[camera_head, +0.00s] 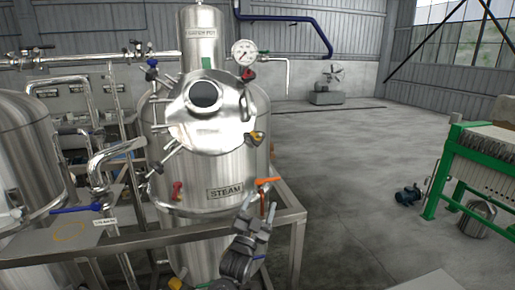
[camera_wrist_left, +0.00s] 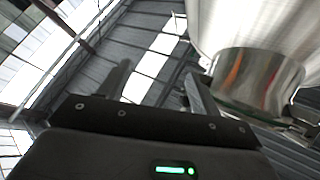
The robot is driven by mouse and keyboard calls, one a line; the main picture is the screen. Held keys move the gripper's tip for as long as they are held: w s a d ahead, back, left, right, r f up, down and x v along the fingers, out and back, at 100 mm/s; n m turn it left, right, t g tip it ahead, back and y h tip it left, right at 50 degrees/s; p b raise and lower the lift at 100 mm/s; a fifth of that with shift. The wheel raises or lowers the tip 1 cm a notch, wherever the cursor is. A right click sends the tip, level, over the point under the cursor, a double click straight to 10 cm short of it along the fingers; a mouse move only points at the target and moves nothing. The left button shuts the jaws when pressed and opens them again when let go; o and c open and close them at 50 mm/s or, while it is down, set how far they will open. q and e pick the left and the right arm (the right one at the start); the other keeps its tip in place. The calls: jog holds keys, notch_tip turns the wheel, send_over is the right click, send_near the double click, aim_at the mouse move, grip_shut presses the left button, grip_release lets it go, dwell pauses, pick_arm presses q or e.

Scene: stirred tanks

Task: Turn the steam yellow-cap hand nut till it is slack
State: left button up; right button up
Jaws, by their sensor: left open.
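The steam tank is a steel vessel with a STEAM plate (camera_head: 225,191) on its front. Its domed lid (camera_head: 212,115) has a dark round port. A yellow-cap hand nut (camera_head: 256,138) sits at the lid's right front edge; how tight it is cannot be told. My left gripper (camera_head: 258,208) is open and empty, below that nut and in front of the tank's lower right side, apart from the nut. In the left wrist view the open fingers (camera_wrist_left: 155,88) point up past a shiny steel cylinder (camera_wrist_left: 258,80); the nut does not show clearly there. My right gripper is out of view.
An orange-handled valve (camera_head: 268,181) is close beyond my left gripper. A steel frame rail (camera_head: 150,240) runs around the tank. A pressure gauge (camera_head: 244,52) and pipes stand above. Another tank (camera_head: 25,150) is at left. The floor to the right is mostly clear before a green-framed machine (camera_head: 445,170).

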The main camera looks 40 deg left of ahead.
aim_at(255, 145)
pick_arm(q)
jog(key=s+r+n+t+y+p, duration=0.1)
jog(key=s+r+t+y+p, duration=0.2)
jog(key=r, duration=1.1)
jog(key=shift+g, duration=0.5)
jog(key=p+x, duration=0.1)
jog(key=x, duration=0.2)
jog(key=p+x, duration=0.1)
jog(key=x, duration=0.1)
jog(key=a+p+x, duration=0.1)
jog(key=p+x, duration=0.1)
jog(key=x, duration=0.1)
jog(key=shift+s+a+r, duration=0.1)
jog(key=shift+s+r, duration=0.05)
jog(key=shift+r, duration=0.3)
jog(key=shift+w+a+r, duration=0.15)
jog(key=shift+w+r, duration=0.15)
jog(key=shift+w, duration=0.15)
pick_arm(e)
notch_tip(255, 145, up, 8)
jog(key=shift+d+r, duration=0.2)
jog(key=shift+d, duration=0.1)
pick_arm(q)
jog(key=shift+c, duration=0.4)
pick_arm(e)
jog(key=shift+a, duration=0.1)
